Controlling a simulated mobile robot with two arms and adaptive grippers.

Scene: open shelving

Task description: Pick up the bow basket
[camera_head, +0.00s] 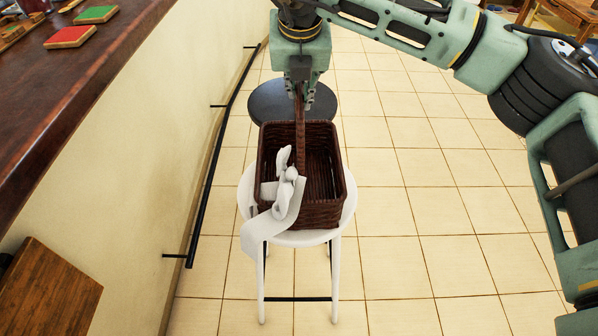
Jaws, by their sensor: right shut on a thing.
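The bow basket (328,165) is dark brown wicker with a tall handle and a white bow (287,195) on its near left side. One bow ribbon hangs down over the edge of the seat. The basket is upright at the white stool (290,238); I cannot tell whether it touches the seat. My right gripper (301,100) comes down from above and is shut on the top of the basket's handle. My left gripper does not show.
A dark round stool seat (270,102) stands just behind the basket. A counter with a dark wooden top (75,95) runs along the left, with a black foot rail (207,180) on its wall. A wooden panel (45,290) is at lower left. Tiled floor is clear at right.

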